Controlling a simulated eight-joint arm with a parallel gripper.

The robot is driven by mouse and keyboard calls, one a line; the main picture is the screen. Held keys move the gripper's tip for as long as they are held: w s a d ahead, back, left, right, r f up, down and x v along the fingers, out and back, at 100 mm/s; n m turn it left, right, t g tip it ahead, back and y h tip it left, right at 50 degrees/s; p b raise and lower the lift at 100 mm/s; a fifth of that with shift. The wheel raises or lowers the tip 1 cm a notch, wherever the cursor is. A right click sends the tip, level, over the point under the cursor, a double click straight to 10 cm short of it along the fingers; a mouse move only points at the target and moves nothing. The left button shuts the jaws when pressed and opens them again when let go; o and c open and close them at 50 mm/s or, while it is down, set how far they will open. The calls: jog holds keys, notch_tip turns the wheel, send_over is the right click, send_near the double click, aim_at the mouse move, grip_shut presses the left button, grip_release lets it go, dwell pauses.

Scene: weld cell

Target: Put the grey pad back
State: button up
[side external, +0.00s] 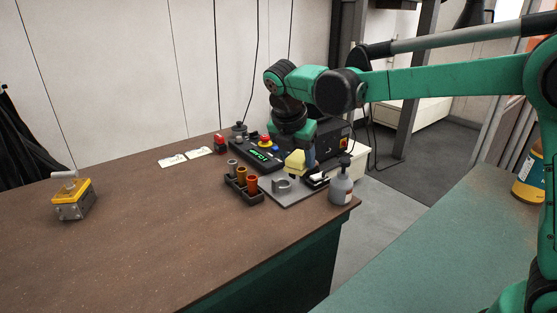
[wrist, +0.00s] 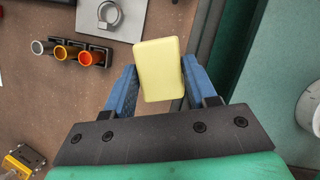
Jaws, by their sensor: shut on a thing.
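My gripper (wrist: 157,85) is shut on a yellow pad (wrist: 158,70), a rounded block between its two blue fingers. In the side view the yellow pad (side external: 296,164) hangs from my gripper above the grey plate (side external: 293,194), near the right end of the bench. The pad looks yellow in both views; I see no plainly grey pad. A small black tray (side external: 318,186) with a pale piece on it sits at the plate's right side, just below my gripper. The wrist view shows the grey plate (wrist: 126,22) with its ring beyond the pad.
Three cups in a black rack (side external: 240,189) stand left of the plate. A control box (side external: 262,158) is behind, and a pump bottle (side external: 341,187) stands at the bench's right edge. A yellow-topped block (side external: 74,201) sits far left. The brown bench (side external: 160,220) between is clear.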

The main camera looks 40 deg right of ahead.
aim_at(297, 223)
notch_tip(297, 223, down, 14)
jog(key=shift+f, duration=0.25)
dwell(0.3)
jog(key=o, duration=1.2)
jog(key=shift+f, duration=0.1)
jog(key=v, duration=1.2)
jog(key=s+d+r+m+t+y, duration=0.1)
jog(key=s+m+t+y, duration=0.1)
jog(key=s+m, duration=0.4)
jog(key=s+d+r+m+t+y, duration=0.1)
jog(key=s+m, duration=0.5)
jog(key=m, duration=1)
jog(key=d+t+y, duration=0.1)
jog(key=t, duration=0.1)
jog(key=shift+d+t, duration=0.2)
jog(key=shift+t, duration=0.1)
